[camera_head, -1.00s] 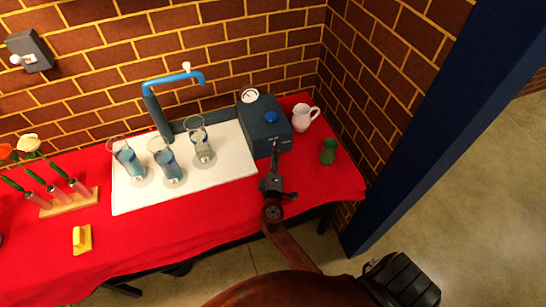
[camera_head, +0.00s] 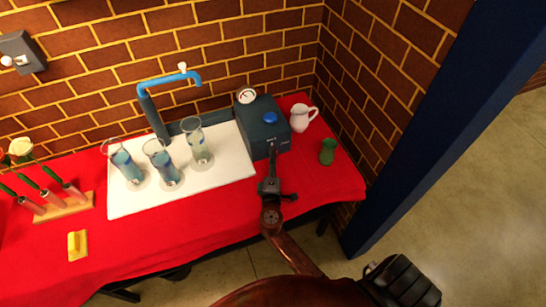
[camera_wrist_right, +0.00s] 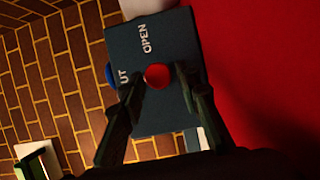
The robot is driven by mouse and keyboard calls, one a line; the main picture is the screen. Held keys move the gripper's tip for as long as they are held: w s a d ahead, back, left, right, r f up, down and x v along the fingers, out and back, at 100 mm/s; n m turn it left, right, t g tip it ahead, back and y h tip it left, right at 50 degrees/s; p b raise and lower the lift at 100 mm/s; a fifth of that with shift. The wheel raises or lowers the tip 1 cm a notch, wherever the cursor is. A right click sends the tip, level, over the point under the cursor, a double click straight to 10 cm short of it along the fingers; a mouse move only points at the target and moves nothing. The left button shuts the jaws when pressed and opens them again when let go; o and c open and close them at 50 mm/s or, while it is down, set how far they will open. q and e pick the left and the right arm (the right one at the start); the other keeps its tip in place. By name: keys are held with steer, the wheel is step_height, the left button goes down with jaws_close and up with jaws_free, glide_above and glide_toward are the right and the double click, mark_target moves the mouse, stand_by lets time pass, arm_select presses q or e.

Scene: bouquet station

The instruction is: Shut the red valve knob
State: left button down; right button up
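The red valve knob (camera_wrist_right: 157,76) sits on the face of a dark blue-grey box (camera_wrist_right: 166,115) in the right wrist view. The word OPEN and the letters UT are printed on that face; a finger may cover the rest. My right gripper (camera_wrist_right: 158,83) is open, with one finger on each side of the knob and a visible gap to it; I cannot tell the depth. In the head view my right gripper (camera_head: 272,150) is at the front of the box (camera_head: 262,122) and the knob is hidden. My left gripper is not in view.
The box has a blue top button (camera_head: 270,117) and a gauge (camera_head: 247,96). A white pitcher (camera_head: 301,118) and a green cup (camera_head: 327,152) stand to its right. Several glass vases (camera_head: 161,163) stand on the white tray (camera_head: 225,170) under a blue tap (camera_head: 168,80).

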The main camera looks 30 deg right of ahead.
steer(key=shift+o, duration=0.8)
steer(key=shift+s, duration=0.15)
steer(key=v, duration=1.1)
steer(key=shift+s+a, duration=0.25)
steer(key=shift+s, duration=0.05)
